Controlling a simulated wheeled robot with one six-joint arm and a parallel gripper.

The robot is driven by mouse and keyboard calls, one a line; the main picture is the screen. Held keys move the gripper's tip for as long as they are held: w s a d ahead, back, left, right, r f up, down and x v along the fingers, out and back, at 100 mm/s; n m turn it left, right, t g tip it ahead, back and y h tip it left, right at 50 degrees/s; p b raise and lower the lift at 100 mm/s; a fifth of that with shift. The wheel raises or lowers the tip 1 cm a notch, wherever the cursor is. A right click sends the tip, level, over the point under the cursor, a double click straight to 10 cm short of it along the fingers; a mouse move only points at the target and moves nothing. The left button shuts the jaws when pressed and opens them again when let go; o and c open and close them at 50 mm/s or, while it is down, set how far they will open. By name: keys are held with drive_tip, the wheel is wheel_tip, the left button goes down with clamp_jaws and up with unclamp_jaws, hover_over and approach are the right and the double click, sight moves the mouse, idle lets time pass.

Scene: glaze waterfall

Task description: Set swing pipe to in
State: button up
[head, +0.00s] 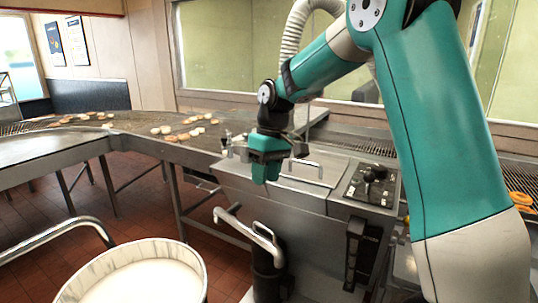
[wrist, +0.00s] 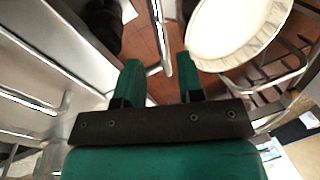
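The swing pipe (head: 247,233) is a bright metal tube on a dark upright post (head: 267,277). Its free end points left, toward the white bucket (head: 190,252), and appears short of the rim. My gripper (head: 266,178) hangs above and behind the pipe in the head view, apart from it. In the wrist view my gripper (wrist: 158,72) has its two green fingers spread with nothing held. A shiny tube, which looks like the swing pipe (wrist: 157,35), shows beyond and between the fingertips. The bucket also shows in the wrist view (wrist: 200,55).
A steel machine (head: 310,205) with a lever panel (head: 371,185) stands behind the pipe. A conveyor (head: 150,140) carries several pastries at the back left. A curved metal rail (head: 60,229) is at the front left. Red tiled floor (head: 140,205) is open between.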

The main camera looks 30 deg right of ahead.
drive_tip(key=r, duration=0.3)
drive_tip(key=d+r, duration=0.1)
drive_tip(key=r, duration=0.1)
drive_tip(key=shift+w+d+r, duration=0.1)
drive_tip(key=shift+r, duration=0.3)
